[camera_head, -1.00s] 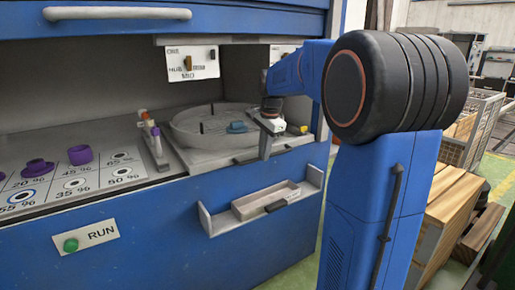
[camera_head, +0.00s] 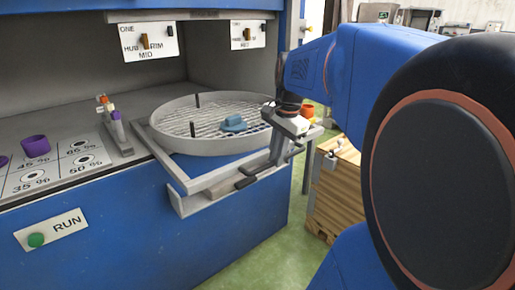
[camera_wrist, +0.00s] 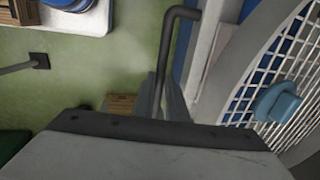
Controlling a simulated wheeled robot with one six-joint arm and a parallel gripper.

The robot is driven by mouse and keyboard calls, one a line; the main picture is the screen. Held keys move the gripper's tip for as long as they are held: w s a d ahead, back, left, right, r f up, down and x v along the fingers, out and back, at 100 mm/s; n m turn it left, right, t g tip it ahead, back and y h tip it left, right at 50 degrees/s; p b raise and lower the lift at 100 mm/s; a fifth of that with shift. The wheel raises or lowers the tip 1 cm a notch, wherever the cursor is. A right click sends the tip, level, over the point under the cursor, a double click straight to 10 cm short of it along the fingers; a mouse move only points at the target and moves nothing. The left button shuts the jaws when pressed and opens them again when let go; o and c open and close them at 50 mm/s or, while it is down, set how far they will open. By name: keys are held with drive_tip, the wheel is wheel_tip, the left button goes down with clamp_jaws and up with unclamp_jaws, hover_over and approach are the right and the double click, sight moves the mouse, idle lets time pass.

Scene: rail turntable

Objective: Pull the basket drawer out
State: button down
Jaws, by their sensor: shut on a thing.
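The basket drawer is a pale frame (camera_head: 205,184) carrying a round grey basket (camera_head: 165,136) with a mesh floor. It stands out past the blue cabinet front in the head view. A blue block (camera_head: 233,124) and two dark pegs sit in the basket; the block also shows in the wrist view (camera_wrist: 277,102). My gripper (camera_head: 277,150) is at the drawer's front right. In the wrist view my gripper (camera_wrist: 165,102) is shut on a dark bent handle (camera_wrist: 181,14) beside the drawer's edge. The fingertips' contact is partly hidden by the gripper body.
Wooden crates (camera_head: 335,190) stand right of the cabinet. Green floor lies open in front.

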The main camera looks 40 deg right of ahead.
drive_tip(key=shift+s, duration=0.9)
drive_tip(key=c, duration=1.8)
unclamp_jaws()
drive_tip(key=shift+o, duration=0.2)
drive_tip(key=s+r, duration=0.3)
drive_tip(key=r, duration=1.4)
drive_tip(key=shift+s, duration=0.2)
drive_tip(key=shift+d, duration=0.1)
drive_tip(key=s+a+f+n+t, duration=0.1)
drive_tip(key=s+a+f+n, duration=0.1)
drive_tip(key=a+f+n, duration=0.6)
drive_tip(key=s+a+f+n+t, duration=0.1)
drive_tip(key=a+f+n, duration=0.8)
drive_tip(key=f, duration=0.9)
drive_tip(key=shift+s+a+n+t, duration=0.3)
drive_tip(key=shift+s+a, duration=0.25)
drive_tip(key=shift+s, duration=0.15)
